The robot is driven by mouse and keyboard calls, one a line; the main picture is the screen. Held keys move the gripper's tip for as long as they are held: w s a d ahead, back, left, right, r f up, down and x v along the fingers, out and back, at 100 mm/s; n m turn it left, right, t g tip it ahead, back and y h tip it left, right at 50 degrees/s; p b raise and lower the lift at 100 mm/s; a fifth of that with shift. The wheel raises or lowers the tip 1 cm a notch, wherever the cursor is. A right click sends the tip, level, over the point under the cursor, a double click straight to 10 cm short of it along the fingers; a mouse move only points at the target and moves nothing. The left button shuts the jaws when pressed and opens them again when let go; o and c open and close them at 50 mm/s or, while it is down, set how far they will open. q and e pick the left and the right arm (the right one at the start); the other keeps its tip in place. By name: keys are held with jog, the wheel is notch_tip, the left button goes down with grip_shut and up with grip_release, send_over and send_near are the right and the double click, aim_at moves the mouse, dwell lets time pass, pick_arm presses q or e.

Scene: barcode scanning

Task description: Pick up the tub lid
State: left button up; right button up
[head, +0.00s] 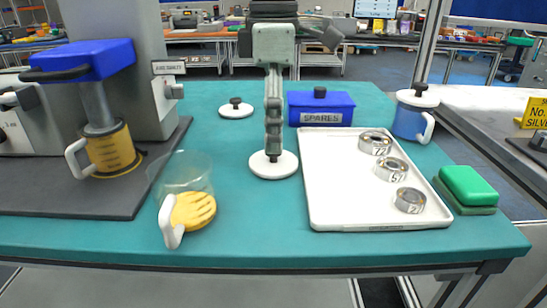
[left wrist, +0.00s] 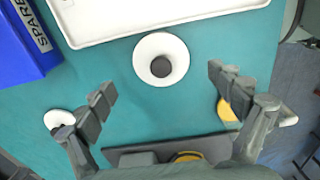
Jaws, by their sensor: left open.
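A round white lid (head: 284,170) with a dark knob lies flat on the teal table, left of the white tray. It also shows in the left wrist view (left wrist: 144,72), just ahead of and between the fingertips. My left gripper (head: 273,150) points down over this lid, its fingers seen side-on. In the left wrist view the left gripper (left wrist: 163,82) is spread open and empty. A second white lid with a dark knob (head: 236,112) lies further back; it shows at the lower left of the wrist view (left wrist: 55,117). My right gripper is out of view.
A white tray (head: 330,212) with three metal rings lies to the right. A blue SPARES box (head: 320,107), a lidded blue pot (head: 408,122) and a green block (head: 468,185) stand around it. A clear yellow-bottomed cup (head: 193,208) and a machine (head: 100,60) are left.

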aim_at(274, 157)
pick_arm(q)
notch_tip(274, 157, down, 4)
jog(key=shift+s+f, duration=0.1)
jog(key=shift+c, duration=0.6)
